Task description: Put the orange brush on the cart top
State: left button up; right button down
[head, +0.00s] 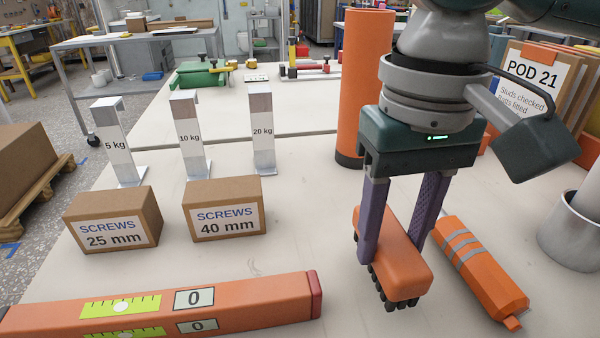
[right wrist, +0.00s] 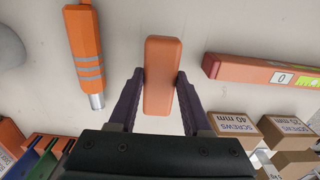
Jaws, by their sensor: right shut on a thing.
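The orange brush (head: 395,262), a rounded block with black bristles underneath, is on the near right side of the white worktop. My right gripper (head: 395,240) is shut on it, with one purple finger on each side. The right wrist view shows the brush (right wrist: 162,75) between the two fingers (right wrist: 160,100). The bristles point down at the worktop; I cannot tell whether they touch it. A grey wheeled cart (head: 72,44) with a few items on its top stands at the back left. My left gripper is not in view.
An orange tool with grey bands (head: 475,262) lies right of the brush. An orange cylinder (head: 365,85) stands behind. Two screws boxes (head: 112,220), (head: 225,208), weight stands (head: 190,135) and an orange level (head: 250,302) are to the left. A metal cup (head: 568,240) is far right.

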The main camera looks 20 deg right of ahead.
aim_at(392, 238)
notch_tip(392, 238, down, 3)
jog(key=shift+r, duration=0.3)
jog(key=c, duration=0.8)
grip_release()
jog(key=o, duration=0.5)
jog(key=shift+c, duration=0.2)
notch_tip(392, 238, up, 11)
jog(key=p, duration=0.3)
jog(key=shift+r, duration=0.55)
